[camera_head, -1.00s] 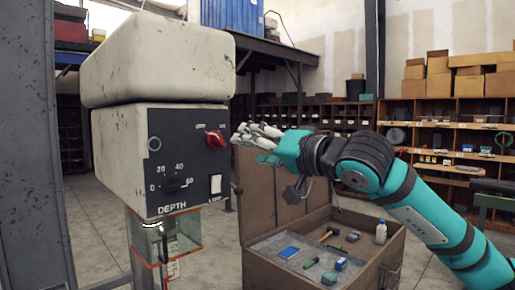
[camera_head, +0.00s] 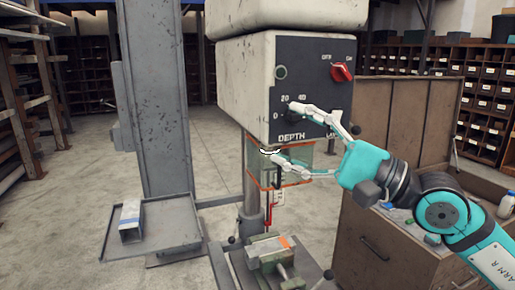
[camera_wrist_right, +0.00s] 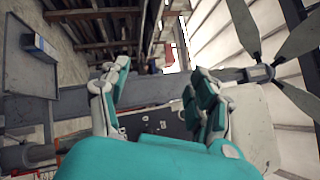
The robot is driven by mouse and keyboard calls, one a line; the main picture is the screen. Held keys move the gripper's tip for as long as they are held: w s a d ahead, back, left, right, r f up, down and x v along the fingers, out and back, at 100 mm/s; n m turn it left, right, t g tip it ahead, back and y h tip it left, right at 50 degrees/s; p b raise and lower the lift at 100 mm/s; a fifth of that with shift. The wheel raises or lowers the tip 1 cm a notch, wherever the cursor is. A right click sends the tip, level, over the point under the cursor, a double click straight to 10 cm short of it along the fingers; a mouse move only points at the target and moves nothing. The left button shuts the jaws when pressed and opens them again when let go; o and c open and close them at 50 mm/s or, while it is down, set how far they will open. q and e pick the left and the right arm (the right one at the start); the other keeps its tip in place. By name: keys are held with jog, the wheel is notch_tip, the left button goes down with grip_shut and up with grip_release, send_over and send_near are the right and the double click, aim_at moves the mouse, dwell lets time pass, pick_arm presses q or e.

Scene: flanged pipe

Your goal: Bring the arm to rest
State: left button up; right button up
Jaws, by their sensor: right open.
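My right gripper (camera_head: 283,131) reaches in from the right in the head view, its two jointed fingers spread wide with nothing between them. Its upper finger overlaps the depth dial of the cream drill press head (camera_head: 245,85); the lower finger overlaps the clear guard (camera_head: 293,174). I cannot tell whether either touches the machine. In the right wrist view the gripper (camera_wrist_right: 158,80) is also open and empty, with the machine's dark panel behind the fingers. My left gripper is not in view.
A vise (camera_head: 268,252) sits below the drill. A brown tool chest (camera_head: 375,245) stands right, partly behind my arm.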

jog(key=w+d+f+m+t+h, duration=0.1)
jog(key=d+f+m+t+h, duration=0.3)
jog(key=m, duration=0.8)
jog(key=d+f+m+t+h, duration=0.2)
jog(key=d+m+t+h, duration=0.3)
jog(key=m, duration=0.7)
jog(key=w+d+f+m+t+h, duration=0.1)
jog(key=f+m+t+h, duration=0.35)
jog(key=m, duration=0.75)
jog(key=s+d+f+m+g+h, duration=0.1)
jog(key=d+f+m+g+h, duration=0.3)
jog(key=f+m, duration=0.55)
jog(key=s+d+f+m+g+h, duration=0.1)
jog(key=d+f+m+g+h, duration=0.25)
jog(key=f+m, duration=0.65)
jog(key=s+a+f+m+g+y, duration=0.25)
jog(key=s+f+m+g, duration=0.65)
jog(key=s+f, duration=1.5)
notch_tip(320, 180, down, 28)
jog(key=s+r+n+g, duration=0.1)
jog(key=s+n+g, duration=0.1)
jog(key=n+g, duration=0.2)
jog(key=s+d+f+g, duration=0.1)
jog(key=s+d+f, duration=0.1)
jog(key=s+f, duration=1.3)
jog(key=shift+s+f+g, duration=0.3)
jog(key=shift+s+f, duration=0.05)
jog(key=shift+s, duration=0.3)
